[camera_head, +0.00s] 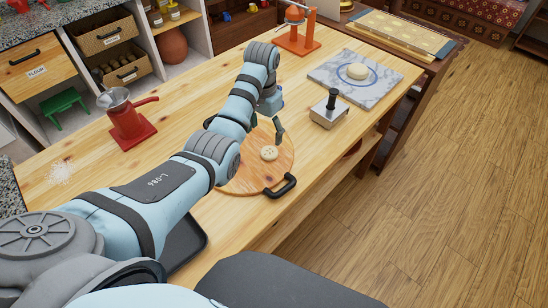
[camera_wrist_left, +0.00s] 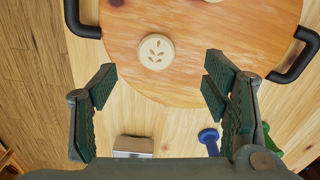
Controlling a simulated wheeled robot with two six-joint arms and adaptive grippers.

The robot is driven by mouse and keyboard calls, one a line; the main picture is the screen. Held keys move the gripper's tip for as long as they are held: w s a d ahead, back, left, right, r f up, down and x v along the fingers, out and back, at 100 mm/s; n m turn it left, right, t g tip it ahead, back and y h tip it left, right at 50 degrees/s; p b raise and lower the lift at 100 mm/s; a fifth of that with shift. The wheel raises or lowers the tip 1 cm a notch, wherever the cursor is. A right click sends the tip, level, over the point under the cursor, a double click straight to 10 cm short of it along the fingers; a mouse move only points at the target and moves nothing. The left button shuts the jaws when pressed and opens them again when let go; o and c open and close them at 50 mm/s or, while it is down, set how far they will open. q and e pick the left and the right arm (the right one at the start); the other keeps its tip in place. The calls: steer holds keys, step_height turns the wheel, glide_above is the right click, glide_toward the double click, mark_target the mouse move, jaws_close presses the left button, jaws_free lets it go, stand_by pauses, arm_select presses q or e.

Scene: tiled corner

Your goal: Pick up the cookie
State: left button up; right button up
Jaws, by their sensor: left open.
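The cookie (camera_head: 269,153) is a pale round disc lying on a round wooden board (camera_head: 240,184) with dark handles. In the left wrist view the cookie (camera_wrist_left: 156,52) shows a stamped leaf pattern. My left gripper (camera_head: 267,128) hangs over the board, beside the cookie on its far side. In the left wrist view the gripper (camera_wrist_left: 160,88) has its fingers wide apart, with nothing between them. The cookie lies ahead of the fingertips, roughly centred on the gap. My right gripper is out of view.
A metal press with a black knob (camera_head: 329,109) stands right of the board. A marble slab (camera_head: 371,92) with dough (camera_head: 357,71), an orange stand (camera_head: 298,38) and a red grinder (camera_head: 128,118) are on the table. A blue pin-shaped item (camera_wrist_left: 208,139) lies near the right finger.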

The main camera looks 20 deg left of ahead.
mark_target(269, 152)
arm_select(q)
steer(key=f, duration=0.2)
steer(key=f+b, duration=0.1)
steer(key=f, duration=0.5)
steer(key=shift+w+d+f+b, duration=0.25)
steer(key=shift+w+d+b, duration=0.05)
steer(key=shift+w+d, duration=0.1)
steer(key=shift+f, duration=0.15)
steer(key=c, duration=1.1)
